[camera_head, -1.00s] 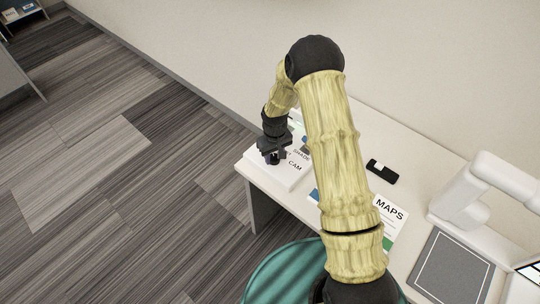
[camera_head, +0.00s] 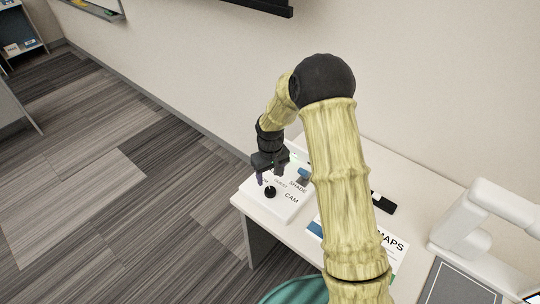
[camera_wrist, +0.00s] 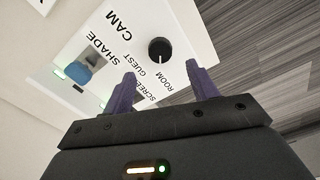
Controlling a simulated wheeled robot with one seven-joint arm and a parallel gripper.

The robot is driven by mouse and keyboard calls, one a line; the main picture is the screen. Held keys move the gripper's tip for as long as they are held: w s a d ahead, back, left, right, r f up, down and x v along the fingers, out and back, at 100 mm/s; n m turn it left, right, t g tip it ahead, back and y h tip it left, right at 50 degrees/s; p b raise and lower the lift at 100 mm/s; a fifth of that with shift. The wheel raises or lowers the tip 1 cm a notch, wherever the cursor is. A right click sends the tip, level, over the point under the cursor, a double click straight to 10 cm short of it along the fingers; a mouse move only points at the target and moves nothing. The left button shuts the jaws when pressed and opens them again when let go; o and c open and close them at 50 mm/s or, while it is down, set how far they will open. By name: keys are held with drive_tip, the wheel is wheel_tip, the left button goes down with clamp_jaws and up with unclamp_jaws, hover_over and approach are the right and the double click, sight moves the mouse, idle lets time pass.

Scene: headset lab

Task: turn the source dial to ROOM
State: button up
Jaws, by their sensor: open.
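The source dial is a round black knob (camera_wrist: 159,50) on a white panel (camera_wrist: 195,25); it also shows in the head view as a black dial (camera_head: 270,192). In the wrist view its white pointer line points down the picture, toward the side with the GUEST, SCREEN and ROOM labels. ROOM (camera_wrist: 164,82) is printed beside the dial, partly close to a finger. My gripper (camera_head: 268,179) is open, with its purple fingers just above and behind the dial, apart from it. In the wrist view the fingertips (camera_wrist: 161,72) lie below the dial with nothing between them.
A blue rocker or slider (camera_wrist: 77,72) sits by the SHADE label on the same panel. A MAPS sheet (camera_head: 393,243) and a black handheld object (camera_head: 383,203) lie on the white desk (camera_head: 350,150). A white jointed device (camera_head: 480,225) stands at right.

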wheel_tip(320, 180, up, 10)
drive_tip(key=shift+b, duration=0.35)
drive_tip(key=s+d+r+m+t, duration=0.1)
drive_tip(key=s+d, duration=0.3)
drive_tip(key=s, duration=0.6)
drive_tip(key=s+d+r+m+t, duration=0.1)
drive_tip(key=s+d+r+m, duration=0.2)
drive_tip(key=s, duration=0.7)
drive_tip(key=shift+s+d+r+m+t+p, duration=0.35)
drive_tip(key=shift+d+r+m, duration=0.1)
drive_tip(key=shift+d, duration=0.8)
drive_tip(key=shift+d, duration=0.1)
